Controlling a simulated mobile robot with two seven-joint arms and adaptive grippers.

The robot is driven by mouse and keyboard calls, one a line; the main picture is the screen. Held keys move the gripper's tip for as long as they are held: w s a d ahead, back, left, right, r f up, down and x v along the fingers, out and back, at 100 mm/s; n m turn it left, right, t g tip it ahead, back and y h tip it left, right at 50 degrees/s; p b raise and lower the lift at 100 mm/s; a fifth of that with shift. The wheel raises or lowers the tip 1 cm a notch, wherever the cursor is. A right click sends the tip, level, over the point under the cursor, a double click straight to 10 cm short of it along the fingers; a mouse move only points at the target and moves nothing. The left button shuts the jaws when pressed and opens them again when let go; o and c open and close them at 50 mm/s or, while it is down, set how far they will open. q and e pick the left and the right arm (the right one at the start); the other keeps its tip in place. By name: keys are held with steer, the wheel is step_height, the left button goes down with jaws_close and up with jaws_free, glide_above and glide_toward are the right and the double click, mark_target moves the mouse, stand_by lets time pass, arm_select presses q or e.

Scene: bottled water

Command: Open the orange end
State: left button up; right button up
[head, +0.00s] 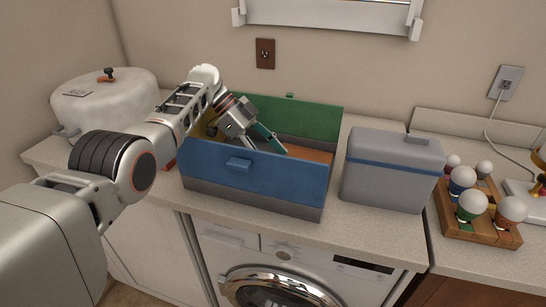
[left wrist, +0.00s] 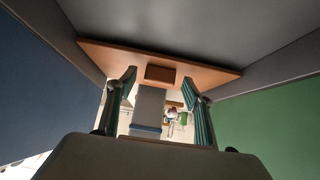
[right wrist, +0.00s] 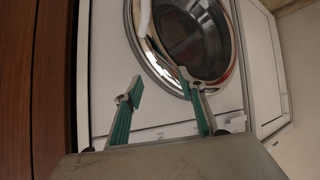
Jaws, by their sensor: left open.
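A box with a blue front wall (head: 250,178), a green back wall (head: 315,122) and an orange end (head: 312,154) at its right stands on the counter. In the left wrist view the orange end (left wrist: 215,69) is a board with a small brown block (left wrist: 160,75) on it. My left gripper (head: 270,138) reaches down into the box from the left, facing the orange end. In the left wrist view its fingers (left wrist: 157,86) are apart on either side of the block; contact is unclear. My right gripper (right wrist: 160,80) is open and empty, facing the washing machine.
A grey cooler (head: 388,175) stands just right of the box. Light bulbs on a wooden rack (head: 482,232) are farther right. A white pot (head: 108,103) is at the left. The washing machine (head: 300,262) is below the counter (head: 350,235).

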arm_select(q)
step_height(320, 180, up, 10)
steer(key=shift+f, duration=0.15)
stand_by(0.4)
